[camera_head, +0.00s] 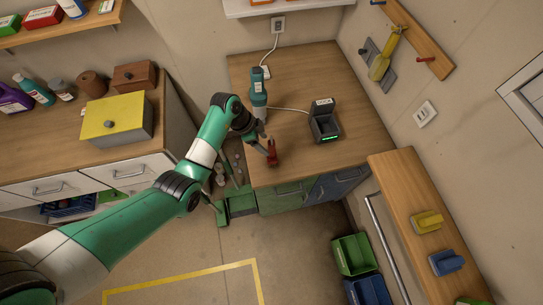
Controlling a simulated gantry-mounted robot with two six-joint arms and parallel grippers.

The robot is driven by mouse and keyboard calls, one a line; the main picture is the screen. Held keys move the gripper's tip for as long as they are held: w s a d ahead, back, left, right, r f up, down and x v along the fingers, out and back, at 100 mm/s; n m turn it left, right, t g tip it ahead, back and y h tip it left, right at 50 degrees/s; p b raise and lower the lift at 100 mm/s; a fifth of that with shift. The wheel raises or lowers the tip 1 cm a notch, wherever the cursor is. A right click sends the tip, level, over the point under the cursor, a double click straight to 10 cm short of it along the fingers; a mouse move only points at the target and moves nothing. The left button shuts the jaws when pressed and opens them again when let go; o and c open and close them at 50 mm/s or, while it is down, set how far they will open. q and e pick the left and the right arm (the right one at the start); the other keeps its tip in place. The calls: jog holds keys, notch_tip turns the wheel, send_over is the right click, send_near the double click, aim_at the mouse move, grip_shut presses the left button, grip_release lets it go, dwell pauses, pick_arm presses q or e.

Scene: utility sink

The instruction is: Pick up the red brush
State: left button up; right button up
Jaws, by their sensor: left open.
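A small red object (271,153), which appears to be the red brush, is at the front edge of the wooden counter in the middle of the view. My left gripper (264,149) is open right beside it, at the end of my green and white arm. The jaws partly overlap the red object here, and I cannot tell whether they touch it or sit around it. My right gripper is not in view.
A teal drill-like tool (258,92) stands on the counter behind the gripper. A dark charger (323,121) with a green light is to the right. A yellow brush (427,221) and a blue brush (445,262) lie on the right ledge. The counter's back right is clear.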

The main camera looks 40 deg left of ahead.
aim_at(271, 149)
pick_arm(q)
jog(key=b+x, duration=0.1)
jog(key=x, duration=0.2)
jog(key=b+x, duration=0.1)
jog(key=x, duration=0.3)
jog(key=shift+w+a+f, duration=0.15)
jog(key=shift+w+f, duration=0.05)
jog(key=shift+w, duration=0.15)
grip_shut()
jog(key=shift+r, duration=0.1)
dwell(1.0)
